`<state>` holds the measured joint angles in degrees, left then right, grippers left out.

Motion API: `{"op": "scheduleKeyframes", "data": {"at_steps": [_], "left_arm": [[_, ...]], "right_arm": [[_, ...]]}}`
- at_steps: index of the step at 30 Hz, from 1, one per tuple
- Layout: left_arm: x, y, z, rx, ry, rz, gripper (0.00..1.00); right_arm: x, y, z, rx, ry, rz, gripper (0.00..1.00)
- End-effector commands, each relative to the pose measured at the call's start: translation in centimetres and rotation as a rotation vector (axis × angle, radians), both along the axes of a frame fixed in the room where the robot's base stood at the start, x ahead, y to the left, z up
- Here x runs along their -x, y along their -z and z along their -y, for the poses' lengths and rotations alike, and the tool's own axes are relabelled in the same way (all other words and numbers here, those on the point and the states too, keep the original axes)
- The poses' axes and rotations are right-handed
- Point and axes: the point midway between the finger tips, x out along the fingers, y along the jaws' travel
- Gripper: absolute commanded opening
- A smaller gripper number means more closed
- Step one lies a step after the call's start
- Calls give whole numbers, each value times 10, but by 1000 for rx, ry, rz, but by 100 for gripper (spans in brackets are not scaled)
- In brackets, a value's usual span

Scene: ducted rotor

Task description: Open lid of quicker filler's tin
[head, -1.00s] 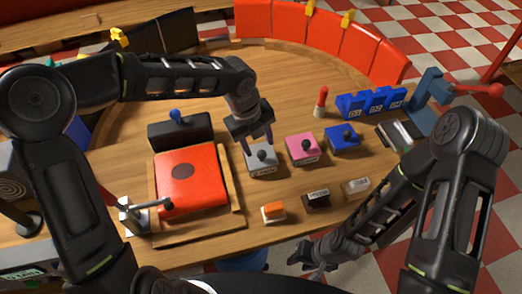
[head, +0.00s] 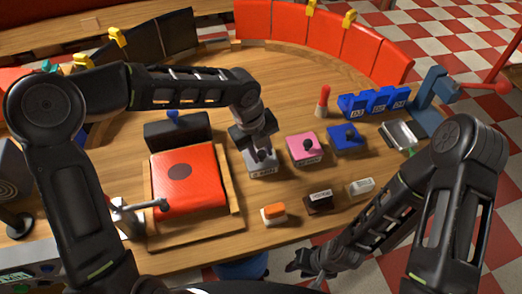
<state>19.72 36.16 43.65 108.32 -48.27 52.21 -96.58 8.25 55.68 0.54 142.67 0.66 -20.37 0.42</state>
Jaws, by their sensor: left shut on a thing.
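Three small tins with knobbed lids stand in a row: a grey tin (head: 262,169), a pink tin (head: 305,150) and a blue tin (head: 347,140). Their front labels are too small to read. My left gripper (head: 261,153) is over the grey tin, pointing down, shut on the dark knob of its lid. The grey lid appears to sit on its tin. The pink and blue lids are on. My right gripper (head: 303,266) is low, off the table's front edge and away from the tins; its finger opening is unclear.
In front of the tins are an orange-and-white block (head: 273,214), a dark labelled block (head: 319,202) and a pale block (head: 360,187). A red-topped press (head: 190,192) stands left. Blue numbered holders (head: 374,101), a red marker (head: 323,98) and a metal tray (head: 399,134) are right.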

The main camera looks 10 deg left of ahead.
Motion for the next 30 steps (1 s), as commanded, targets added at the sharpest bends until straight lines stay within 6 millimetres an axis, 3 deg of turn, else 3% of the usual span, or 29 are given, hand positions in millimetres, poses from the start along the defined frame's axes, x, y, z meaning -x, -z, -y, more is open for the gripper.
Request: {"op": "scheduleKeyframes", "data": {"at_steps": [8,30], "left_arm": [[0,0,0,-1,0,-1,0],[0,0,0,-2,0,-1,0]], "right_arm": [[0,0,0,0,0,0,36],[0,0,0,0,0,0,36]]}}
